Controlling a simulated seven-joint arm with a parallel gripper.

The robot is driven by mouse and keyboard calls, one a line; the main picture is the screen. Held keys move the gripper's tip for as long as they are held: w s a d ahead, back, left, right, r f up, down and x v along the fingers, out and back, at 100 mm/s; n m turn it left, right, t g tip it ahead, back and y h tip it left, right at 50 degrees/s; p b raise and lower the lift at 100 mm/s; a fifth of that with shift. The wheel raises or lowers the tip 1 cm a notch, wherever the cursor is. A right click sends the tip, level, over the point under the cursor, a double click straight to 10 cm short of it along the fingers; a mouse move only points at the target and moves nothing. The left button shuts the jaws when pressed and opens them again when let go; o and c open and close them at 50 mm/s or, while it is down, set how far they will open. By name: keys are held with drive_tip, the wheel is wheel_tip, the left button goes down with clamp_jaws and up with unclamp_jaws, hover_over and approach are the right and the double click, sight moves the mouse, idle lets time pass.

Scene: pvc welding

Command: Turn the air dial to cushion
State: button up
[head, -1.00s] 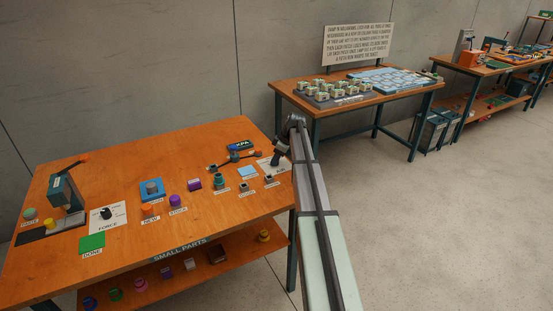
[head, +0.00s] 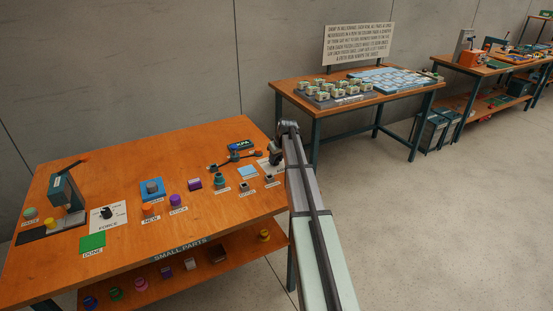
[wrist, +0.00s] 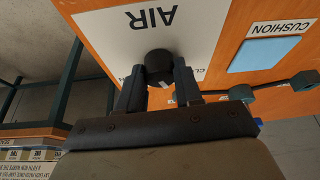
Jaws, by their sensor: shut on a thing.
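The air dial (wrist: 159,63) is a round black knob on a white panel (wrist: 110,30) printed AIR, upside down in the wrist view. My gripper (wrist: 159,76) has one finger on each side of the knob and is shut on it. The smaller position labels on the panel are mostly hidden behind the fingers, and I cannot read where the dial points. In the head view my gripper (head: 275,157) is over the white panel (head: 263,164) at the right end of the near table, and hides the dial.
A blue square (wrist: 264,54) lies beside a CUSHION label (wrist: 282,28). Dark green fittings (wrist: 241,92) sit near the gripper's right side. The orange table (head: 140,255) holds a press (head: 66,195), a force dial (head: 106,212) and several small parts. Bare floor lies to the right.

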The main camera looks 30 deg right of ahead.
drive_tip(key=m+h, duration=0.1)
drive_tip(key=m, duration=0.3)
drive_tip(key=shift+a+m+h, duration=0.15)
drive_tip(key=shift+m+h, duration=0.15)
drive_tip(key=shift+h, duration=0.1)
drive_tip(key=m+g+h, duration=0.1)
drive_tip(key=m, duration=0.2)
drive_tip(key=shift+w+m, duration=0.1)
drive_tip(key=shift+m, duration=0.2)
drive_tip(key=m, duration=0.2)
drive_tip(key=m+g+h, duration=0.1)
drive_tip(key=m, duration=0.1)
drive_tip(key=shift+w+a+h, duration=0.1)
drive_tip(key=shift+a+h, duration=0.05)
drive_tip(key=shift+h, duration=0.15)
drive_tip(key=shift+m+g, duration=0.7)
drive_tip(key=shift+m, duration=1)
drive_tip(key=o, duration=1)
drive_tip(key=shift+o, duration=0.2)
drive_tip(key=shift+r, duration=0.1)
